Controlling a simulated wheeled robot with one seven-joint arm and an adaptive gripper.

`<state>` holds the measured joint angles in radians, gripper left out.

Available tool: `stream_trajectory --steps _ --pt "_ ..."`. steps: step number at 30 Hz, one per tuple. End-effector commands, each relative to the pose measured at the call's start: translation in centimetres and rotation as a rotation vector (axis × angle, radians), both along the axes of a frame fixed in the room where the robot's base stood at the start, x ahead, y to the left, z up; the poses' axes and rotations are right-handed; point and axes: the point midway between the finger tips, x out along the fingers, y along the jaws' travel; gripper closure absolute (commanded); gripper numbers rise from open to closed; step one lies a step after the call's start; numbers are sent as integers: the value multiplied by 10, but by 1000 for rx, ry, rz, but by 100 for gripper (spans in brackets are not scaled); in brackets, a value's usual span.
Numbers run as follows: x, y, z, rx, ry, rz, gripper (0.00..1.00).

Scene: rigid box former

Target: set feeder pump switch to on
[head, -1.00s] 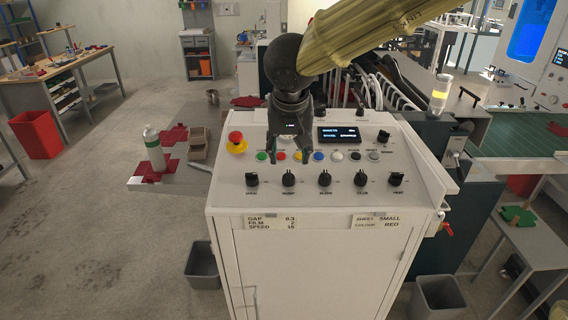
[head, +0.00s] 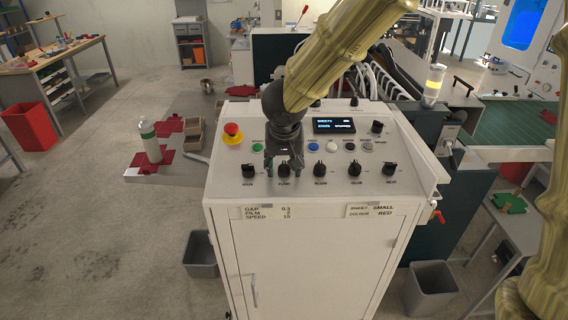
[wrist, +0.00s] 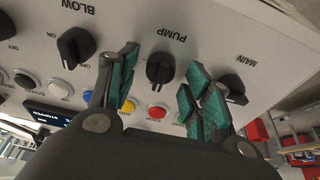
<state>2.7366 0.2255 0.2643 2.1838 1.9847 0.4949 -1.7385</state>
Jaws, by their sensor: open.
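The pump switch (head: 284,171) is a black rotary knob in the front row of the panel, second from the left. In the wrist view the pump switch (wrist: 160,68) appears upside down under its PUMP label, its grip ridge roughly upright in the picture. My gripper (head: 284,163) is over this knob, pointing down. In the wrist view my gripper (wrist: 163,84) is open, with teal-padded fingers on either side of the knob and gaps visible between them. I cannot tell whether the switch reads on or off.
The main knob (head: 249,171) and the blow knob (head: 320,170) flank the pump switch closely. Behind are coloured buttons, a red emergency stop (head: 232,131) and a small display (head: 334,125). The white cabinet (head: 300,260) carries the panel.

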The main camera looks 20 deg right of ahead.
Motion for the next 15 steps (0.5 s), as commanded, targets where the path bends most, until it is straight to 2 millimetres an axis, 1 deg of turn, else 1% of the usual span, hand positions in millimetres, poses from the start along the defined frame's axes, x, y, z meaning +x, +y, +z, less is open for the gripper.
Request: stream_trajectory --steps 4,12,13,15 --pt "1 -1 -4 -1 0 0 50" --pt "2 -1 -4 0 0 0 50" --pt "2 -1 -4 0 0 0 54" --pt "1 -1 -4 0 0 0 67"
